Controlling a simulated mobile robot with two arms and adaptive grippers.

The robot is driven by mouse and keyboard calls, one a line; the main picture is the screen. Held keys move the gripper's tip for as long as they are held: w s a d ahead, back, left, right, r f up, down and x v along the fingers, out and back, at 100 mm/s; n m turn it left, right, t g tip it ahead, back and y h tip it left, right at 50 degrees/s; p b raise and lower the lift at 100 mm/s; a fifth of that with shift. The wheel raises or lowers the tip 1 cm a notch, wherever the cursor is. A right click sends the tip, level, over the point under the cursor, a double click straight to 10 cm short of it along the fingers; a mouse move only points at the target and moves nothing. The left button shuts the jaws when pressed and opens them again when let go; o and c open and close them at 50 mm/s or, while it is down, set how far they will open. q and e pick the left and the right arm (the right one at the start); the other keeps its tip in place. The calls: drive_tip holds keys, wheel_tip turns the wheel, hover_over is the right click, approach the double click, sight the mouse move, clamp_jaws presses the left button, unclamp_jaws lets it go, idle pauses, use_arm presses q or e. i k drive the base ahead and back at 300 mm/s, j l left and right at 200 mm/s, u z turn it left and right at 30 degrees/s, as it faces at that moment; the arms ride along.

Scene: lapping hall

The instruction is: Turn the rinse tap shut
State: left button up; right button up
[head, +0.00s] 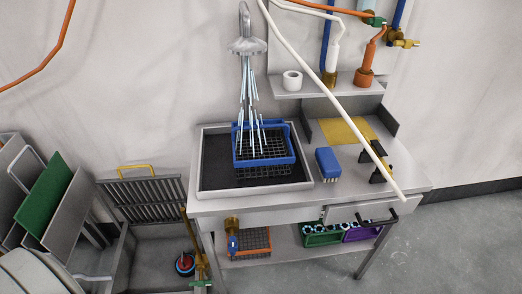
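Water streams (250,105) fall from a grey shower head (247,46) on the wall into a blue-rimmed wire basket (283,143) in the sink. A brass tap (231,223) with a blue handle (233,243) sits on the front of the bench below the sink. The handle hangs downward. The frame does not label this as the rinse tap. Another brass fitting (405,43) is on the pipes at the upper right. Neither of my grippers is in view.
A blue brush (327,164), a yellow sheet (347,130) and a black item (379,162) lie on the bench. A long white rod (320,82) crosses in front. A drawer (362,210) is partly open. Racks and a tub stand at left; floor at right is clear.

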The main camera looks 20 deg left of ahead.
sight(233, 246)
drive_tip(key=i+j+u, duration=0.15)
drive_tip(key=u, duration=0.9)
drive_tip(key=i, duration=0.05)
